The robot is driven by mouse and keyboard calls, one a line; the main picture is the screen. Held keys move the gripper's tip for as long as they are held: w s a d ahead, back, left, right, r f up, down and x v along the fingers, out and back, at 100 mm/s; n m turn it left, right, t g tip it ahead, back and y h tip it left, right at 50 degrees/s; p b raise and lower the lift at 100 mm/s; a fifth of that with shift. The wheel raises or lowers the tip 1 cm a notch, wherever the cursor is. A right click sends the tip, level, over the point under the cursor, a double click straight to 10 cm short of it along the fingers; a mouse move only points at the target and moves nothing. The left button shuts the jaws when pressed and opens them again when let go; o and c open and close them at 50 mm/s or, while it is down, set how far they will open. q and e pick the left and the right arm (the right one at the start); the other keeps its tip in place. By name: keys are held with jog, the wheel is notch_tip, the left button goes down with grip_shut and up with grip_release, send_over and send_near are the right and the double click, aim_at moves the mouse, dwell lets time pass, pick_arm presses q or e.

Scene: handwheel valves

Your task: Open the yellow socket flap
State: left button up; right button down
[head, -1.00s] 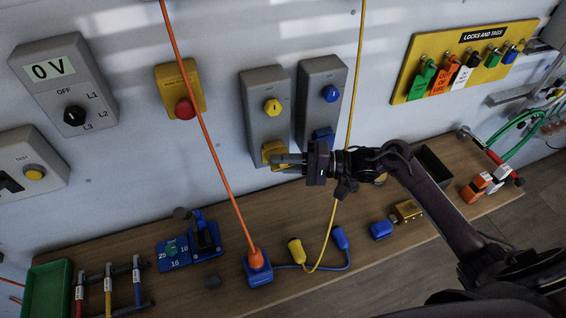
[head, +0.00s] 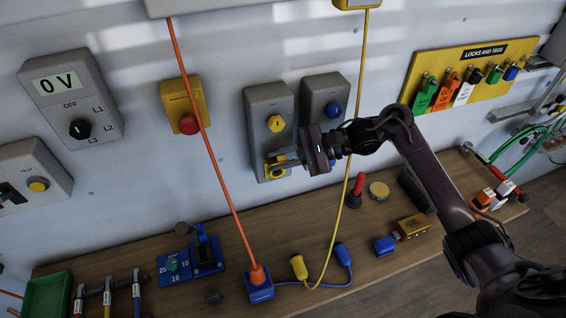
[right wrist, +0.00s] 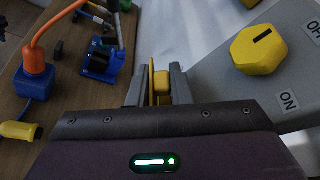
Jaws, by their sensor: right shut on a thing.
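The yellow socket (head: 277,173) sits at the bottom of the left grey switch box (head: 256,120), below a yellow knob (head: 275,123). A dark opening shows in its yellow face. My right gripper (head: 272,161) is just above that face, its fingers pointing left. It is shut on the yellow flap (right wrist: 161,88), seen between the fingers in the right wrist view. The flap appears swung up off the socket face; the fingers hide much of it in the head view, so its exact angle is unclear. My left gripper is not in view.
The right switch box (head: 322,95) with a blue knob stands close beside, partly behind my gripper. An orange cable (head: 212,155) and a yellow cable (head: 352,150) hang in front of the wall. Plugs and a blue block (head: 384,245) lie on the wooden bench (head: 215,270) below.

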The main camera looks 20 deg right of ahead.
jog(key=shift+w+r+m, duration=0.3)
jog(key=shift+w+r, duration=0.05)
dwell(0.4)
jog(key=c, duration=1.6)
grip_release()
jog(key=shift+o, duration=1)
jog(key=shift+f, duration=0.15)
jog(key=shift+s+f, duration=0.1)
